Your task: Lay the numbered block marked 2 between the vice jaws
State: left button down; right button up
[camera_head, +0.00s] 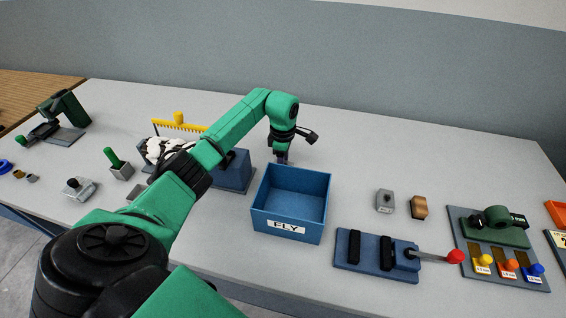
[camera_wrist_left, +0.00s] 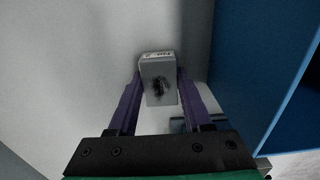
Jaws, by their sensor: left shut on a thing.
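My left gripper (camera_head: 283,158) reaches down just behind the blue box. In the left wrist view its purple fingers are shut on a grey block (camera_wrist_left: 158,84), one finger on each side. In the head view the block is mostly hidden by the gripper and box. The vice (camera_head: 345,262) has a blue base, two upright black jaws and a lever with a red knob (camera_head: 456,256). The gap between its jaws looks empty. My right gripper is not in view.
The open blue box labelled FLY (camera_head: 287,226) stands between my left gripper and the vice. A grey block (camera_head: 385,201) and a brown block (camera_head: 419,207) lie behind the vice. A green device on a board (camera_head: 497,227) stands right.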

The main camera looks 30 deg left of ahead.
pick_arm(q)
jog(key=shift+w+f, duration=0.1)
jog(key=shift+c, duration=1.9)
grip_release()
jog(key=shift+o, duration=0.2)
